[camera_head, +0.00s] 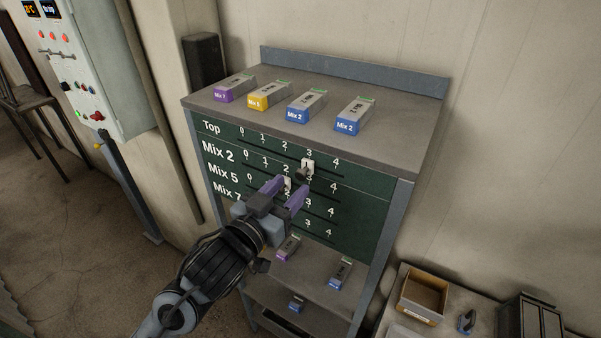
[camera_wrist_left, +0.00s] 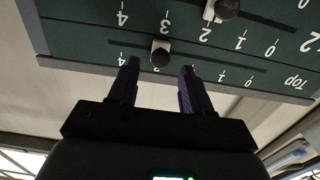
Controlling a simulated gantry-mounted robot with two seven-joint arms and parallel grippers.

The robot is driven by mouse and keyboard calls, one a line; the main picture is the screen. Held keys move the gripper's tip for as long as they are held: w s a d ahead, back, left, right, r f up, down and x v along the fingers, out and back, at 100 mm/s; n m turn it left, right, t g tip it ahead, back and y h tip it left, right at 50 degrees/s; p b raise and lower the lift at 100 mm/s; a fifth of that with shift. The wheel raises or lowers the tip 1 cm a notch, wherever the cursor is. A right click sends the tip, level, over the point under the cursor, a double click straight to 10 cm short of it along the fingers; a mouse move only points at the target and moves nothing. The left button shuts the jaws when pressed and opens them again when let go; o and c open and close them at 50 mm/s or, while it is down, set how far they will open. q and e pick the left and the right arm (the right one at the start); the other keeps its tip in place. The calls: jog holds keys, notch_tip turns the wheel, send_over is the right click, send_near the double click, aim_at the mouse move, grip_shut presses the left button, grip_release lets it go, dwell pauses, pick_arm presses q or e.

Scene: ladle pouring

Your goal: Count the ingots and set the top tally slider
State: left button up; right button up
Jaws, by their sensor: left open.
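Several labelled ingots lie on the cabinet top: purple Mix 7 (camera_head: 234,87), yellow Mix 5 (camera_head: 269,94) and two blue Mix 2, one left (camera_head: 306,104) and one right (camera_head: 355,115). The Top slider (camera_head: 307,168) sits under 3; it also shows at 3 in the left wrist view (camera_wrist_left: 160,51). The Mix 2 slider (camera_head: 287,183) sits at 2. My left gripper (camera_head: 286,187) is open before the green board (camera_head: 359,213). In the left wrist view its purple fingers (camera_wrist_left: 157,72) straddle the line towards the Top slider, which shows just beyond the tips. Lower sliders are hidden by the gripper.
Lower shelves hold a purple ingot (camera_head: 288,248) and blue ones, upper (camera_head: 340,273) and lower (camera_head: 297,304). A bench with an open box (camera_head: 423,296) stands at right. A control panel (camera_head: 80,65) is at left. The wall is close behind the cabinet.

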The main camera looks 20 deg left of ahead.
aim_at(299, 178)
pick_arm(q)
jog(key=shift+w+d+p, duration=0.25)
jog(key=shift+w+p, duration=0.05)
jog(key=shift+w, duration=1.1)
jog(key=shift+w+d+p, duration=0.2)
jog(key=shift+w+p, duration=0.1)
jog(key=shift+w, duration=1.1)
jog(key=shift+c, duration=0.4)
grip_shut()
